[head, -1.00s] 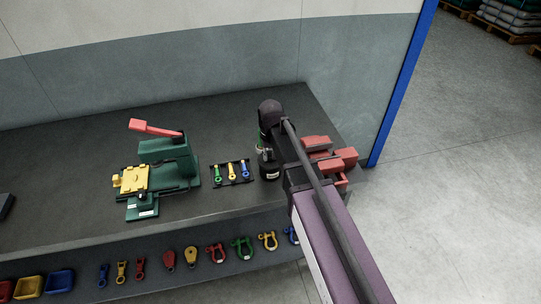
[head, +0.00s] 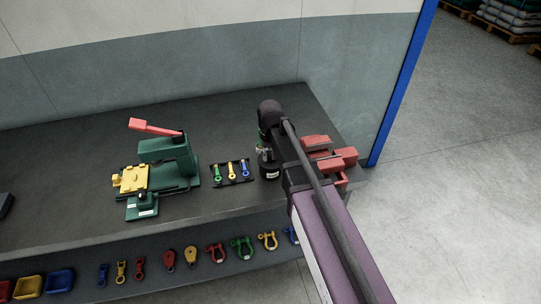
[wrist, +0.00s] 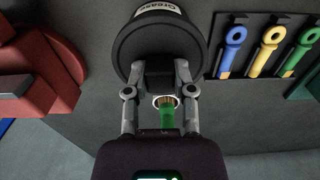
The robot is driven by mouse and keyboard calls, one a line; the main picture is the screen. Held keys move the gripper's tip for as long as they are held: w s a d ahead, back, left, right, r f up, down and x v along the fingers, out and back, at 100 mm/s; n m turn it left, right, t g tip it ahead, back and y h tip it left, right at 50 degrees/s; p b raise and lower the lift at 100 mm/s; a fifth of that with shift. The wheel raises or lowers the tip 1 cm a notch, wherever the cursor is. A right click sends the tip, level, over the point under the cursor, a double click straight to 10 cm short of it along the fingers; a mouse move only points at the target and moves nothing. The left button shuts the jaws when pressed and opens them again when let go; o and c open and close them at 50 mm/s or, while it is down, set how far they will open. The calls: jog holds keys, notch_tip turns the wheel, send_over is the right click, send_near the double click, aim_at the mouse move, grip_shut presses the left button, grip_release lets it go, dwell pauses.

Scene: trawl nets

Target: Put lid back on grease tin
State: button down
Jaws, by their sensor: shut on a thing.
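The black grease tin (head: 270,173) stands on the bench top with its white label facing me in the head view. In the wrist view, its "Grease" label (wrist: 162,10) shows upside down at the top edge. A dark round lid (wrist: 140,50) appears over the tin there. In the head view my gripper (head: 264,153) is just above the tin. I cannot tell whether the lid touches the tin.
A red vise (head: 330,158) stands close on the right, partly behind my arm. A green machine (head: 165,165) stands further left. A small green item (wrist: 168,117) shows between my fingers.

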jog(key=shift+c, duration=1.9)
grip_release()
jog(key=o, duration=0.4)
jog(key=shift+r, duration=0.15)
jog(key=shift+r+p, duration=3.35)
jog(key=shift+p, duration=0.15)
